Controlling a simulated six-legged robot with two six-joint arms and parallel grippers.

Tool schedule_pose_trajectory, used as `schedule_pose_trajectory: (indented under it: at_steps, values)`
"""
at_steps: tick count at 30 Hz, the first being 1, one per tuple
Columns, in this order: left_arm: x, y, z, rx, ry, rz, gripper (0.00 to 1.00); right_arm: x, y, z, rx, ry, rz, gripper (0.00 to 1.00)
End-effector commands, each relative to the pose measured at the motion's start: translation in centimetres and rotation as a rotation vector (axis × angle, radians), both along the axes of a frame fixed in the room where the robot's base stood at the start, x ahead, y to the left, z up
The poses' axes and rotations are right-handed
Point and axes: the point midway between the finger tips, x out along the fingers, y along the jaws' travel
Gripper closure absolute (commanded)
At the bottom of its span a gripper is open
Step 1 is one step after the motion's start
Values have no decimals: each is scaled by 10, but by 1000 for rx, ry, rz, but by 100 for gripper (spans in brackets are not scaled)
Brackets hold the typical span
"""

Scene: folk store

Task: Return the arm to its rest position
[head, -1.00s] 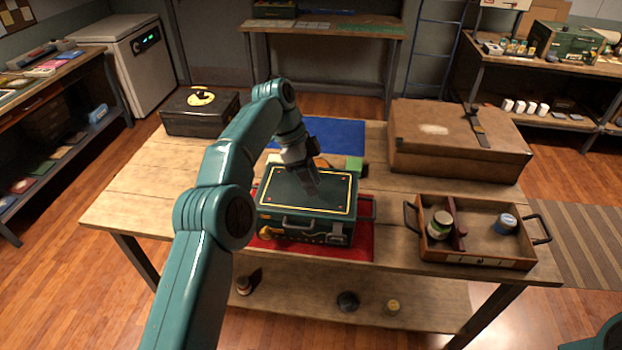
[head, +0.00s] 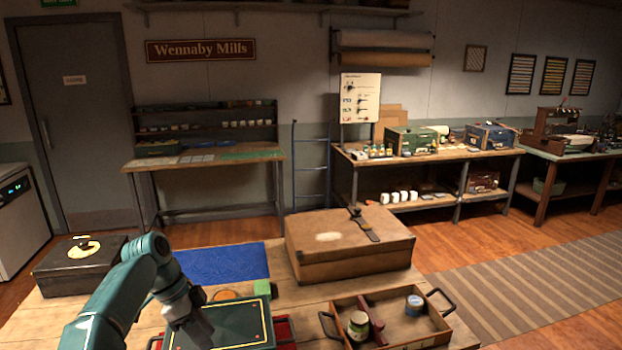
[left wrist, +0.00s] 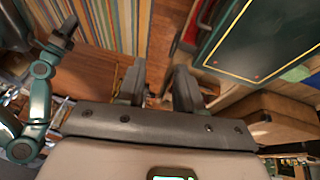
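The dark green case (head: 238,328) with a yellow line around its lid is at the bottom of the head view, its front cut off. Its lid also shows, tilted, at the upper right of the left wrist view (left wrist: 262,45). My left gripper (head: 197,338) hangs in front of the lid in the head view; its fingertips are not clear there. In the left wrist view its two fingers (left wrist: 158,75) stand apart with nothing between them. My right arm shows at the left of the wrist view, with its gripper (left wrist: 62,32) small and dark; its opening is unclear.
A brown case (head: 350,262) stands behind a wooden tray (head: 420,332) holding jars. A black case (head: 80,268) is at the left, and a blue mat (head: 222,264) lies behind the green case. Shelves line the walls; the striped rug (head: 540,270) is clear.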

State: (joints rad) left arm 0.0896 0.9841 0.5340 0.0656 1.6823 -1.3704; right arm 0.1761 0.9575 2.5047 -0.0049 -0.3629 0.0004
Motion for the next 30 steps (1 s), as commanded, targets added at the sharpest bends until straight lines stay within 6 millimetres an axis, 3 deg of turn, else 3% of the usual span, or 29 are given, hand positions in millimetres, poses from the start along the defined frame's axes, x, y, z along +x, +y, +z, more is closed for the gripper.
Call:
schedule_pose_trajectory:
  at_steps: [2,8,14,19,23,27,30]
  values:
    - [1,-1,0,0,-1,0,64,0,0,0,0,0,0,56]
    - [10,-13,-49,11,48,117,64,0,0,-4,0,0,0,56]
    - [10,-26,-104,27,100,257,64,0,0,-8,0,-1,0,56]
    - [-7,-40,-165,45,159,412,64,0,0,-13,0,0,0,56]
    - [-41,-56,-229,65,222,585,64,0,0,-18,0,0,0,56]
    - [-106,-74,-295,84,295,810,64,0,0,-25,0,0,0,56]
    - [-162,-86,-327,91,345,968,64,0,0,-29,0,0,0,56]
